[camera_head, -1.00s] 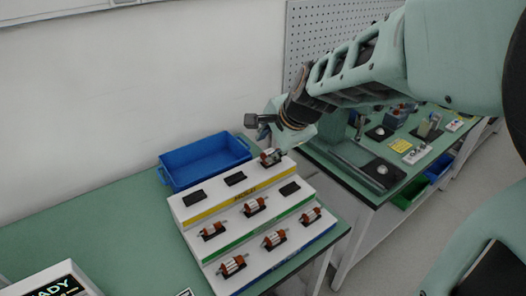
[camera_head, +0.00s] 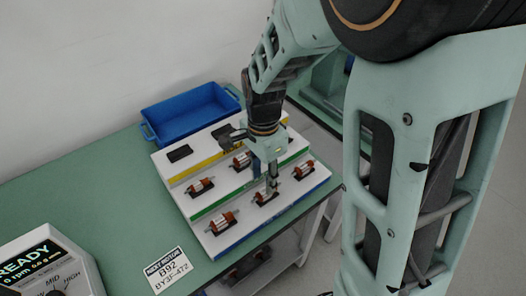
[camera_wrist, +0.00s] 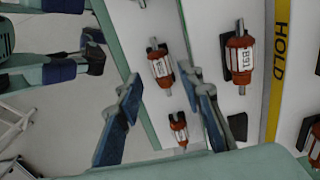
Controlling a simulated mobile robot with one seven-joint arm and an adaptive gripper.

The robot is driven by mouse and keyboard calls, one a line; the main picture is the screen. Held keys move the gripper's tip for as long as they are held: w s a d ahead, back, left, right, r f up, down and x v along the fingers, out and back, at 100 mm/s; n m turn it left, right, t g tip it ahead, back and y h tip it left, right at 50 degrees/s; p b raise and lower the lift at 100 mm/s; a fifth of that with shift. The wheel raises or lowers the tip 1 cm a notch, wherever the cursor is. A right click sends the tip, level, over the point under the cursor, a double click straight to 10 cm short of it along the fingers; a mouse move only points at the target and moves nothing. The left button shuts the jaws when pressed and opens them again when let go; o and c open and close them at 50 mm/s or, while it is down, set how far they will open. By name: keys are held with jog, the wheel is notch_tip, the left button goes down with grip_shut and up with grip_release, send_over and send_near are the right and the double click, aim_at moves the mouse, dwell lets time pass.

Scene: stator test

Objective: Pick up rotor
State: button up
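Orange-and-silver rotors lie in black cradles on a white stepped rack (camera_head: 240,238). My gripper (camera_head: 269,184) points down over the middle rotor (camera_head: 264,196) of the front step, which it partly hides. In the wrist view my gripper (camera_wrist: 160,85) is open and empty, with that rotor (camera_wrist: 160,65) between its blue-padded fingers as seen; its label is not clearly legible. The front step also holds a left rotor (camera_head: 222,221) and a right rotor (camera_head: 304,169). The middle step holds a rotor (camera_head: 200,187) and one labelled B91 (camera_wrist: 240,55).
A sign (camera_head: 167,269) reads NEXT ROTOR B92. A rotor (camera_wrist: 315,145) sits beyond the yellow HOLD stripe (camera_wrist: 279,70). One middle-step cradle (camera_wrist: 237,126) is empty. A blue bin (camera_head: 190,115) stands behind the rack; a READY display unit (camera_head: 45,265) is at lower left.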

aim_at(264, 190)
jog(key=shift+w+d+f, duration=0.1)
jog(key=shift+d+f, duration=0.05)
jog(key=shift+f, duration=3)
grip_shut()
